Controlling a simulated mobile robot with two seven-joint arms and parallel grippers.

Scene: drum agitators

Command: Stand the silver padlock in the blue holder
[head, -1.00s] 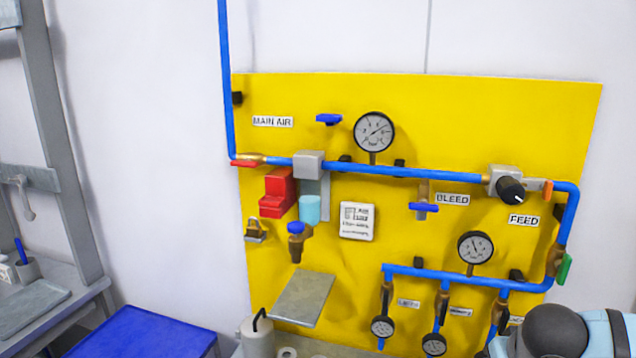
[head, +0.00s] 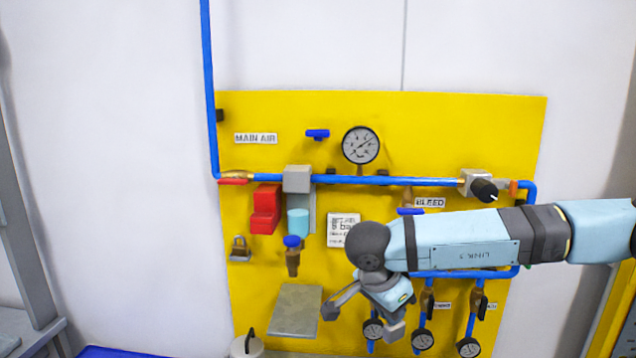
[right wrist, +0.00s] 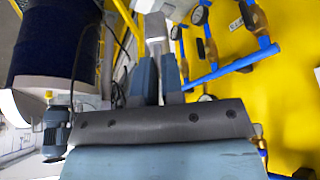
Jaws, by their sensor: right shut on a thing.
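My right gripper (head: 362,319) is in front of the lower middle of the yellow panel, below and to the right of the light-blue holder. In the right wrist view its fingers (right wrist: 157,62) are close together, shut on a silver-grey thing that I take for the silver padlock (right wrist: 155,28); its outline is small and partly hidden. My left gripper is not in view.
A brass-coloured padlock (head: 239,249) hangs at the panel's left. A blue-handled valve (head: 292,252) is just below the holder, and a grey plate (head: 295,310) juts out lower down. Blue pipe (head: 400,181) and gauges (head: 361,145) surround the area. A white card (head: 343,230) is right of the holder.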

